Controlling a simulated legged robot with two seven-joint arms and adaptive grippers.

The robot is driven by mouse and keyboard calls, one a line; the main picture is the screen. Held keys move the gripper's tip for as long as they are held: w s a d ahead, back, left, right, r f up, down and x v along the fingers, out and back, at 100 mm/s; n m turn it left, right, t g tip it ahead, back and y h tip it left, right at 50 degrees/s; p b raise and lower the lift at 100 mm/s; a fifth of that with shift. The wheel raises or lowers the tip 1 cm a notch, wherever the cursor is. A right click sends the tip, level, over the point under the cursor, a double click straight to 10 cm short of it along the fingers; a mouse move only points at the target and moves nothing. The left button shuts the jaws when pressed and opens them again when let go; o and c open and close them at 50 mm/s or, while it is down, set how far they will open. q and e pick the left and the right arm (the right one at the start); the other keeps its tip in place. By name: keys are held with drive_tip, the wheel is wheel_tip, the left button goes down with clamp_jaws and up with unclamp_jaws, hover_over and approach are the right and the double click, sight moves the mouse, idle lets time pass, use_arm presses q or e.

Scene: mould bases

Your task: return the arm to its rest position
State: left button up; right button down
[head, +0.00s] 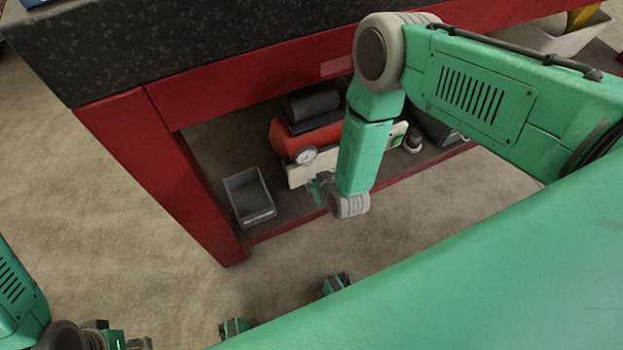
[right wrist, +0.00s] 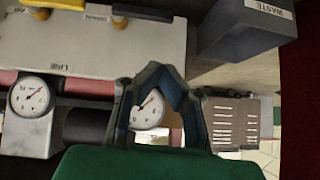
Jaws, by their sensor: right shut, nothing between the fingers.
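My right arm (head: 365,155) reaches in from the right of the head view, bends at the elbow and hangs down in front of the red bench. Its gripper (head: 316,188) is small and partly hidden by the wrist, in front of the lower shelf. In the right wrist view the fingers of this gripper (right wrist: 160,70) meet at their tips and hold nothing. A round gauge shows through the gap behind them. Part of my left arm (head: 20,300) shows at the lower left of the head view; its fingers cannot be made out.
The bench has a dark speckled top (head: 200,40) and red legs (head: 170,180). Its lower shelf holds a red tank (head: 290,140) with a gauge and a grey bin (head: 248,195). A bin marked WASTE (right wrist: 245,30) shows in the wrist view. Bare floor (head: 110,230) lies at left.

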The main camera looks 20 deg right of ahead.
drive_tip(key=s+d+r+g+p, duration=0.3)
drive_tip(key=s+d+r+g, duration=0.1)
drive_tip(key=s+r, duration=0.7)
drive_tip(key=s+d+r+g+h+p, duration=0.1)
drive_tip(key=s+d+r+g+p, duration=0.3)
drive_tip(key=s+r, duration=0.7)
drive_tip(key=s, duration=0.4)
drive_tip(key=shift+d+r+n, duration=0.2)
drive_tip(key=shift+d+n, duration=0.05)
drive_tip(key=shift+n, duration=0.05)
drive_tip(key=shift+w+d+f, duration=0.1)
drive_tip(key=shift+d, duration=0.1)
drive_tip(key=shift+a, duration=0.15)
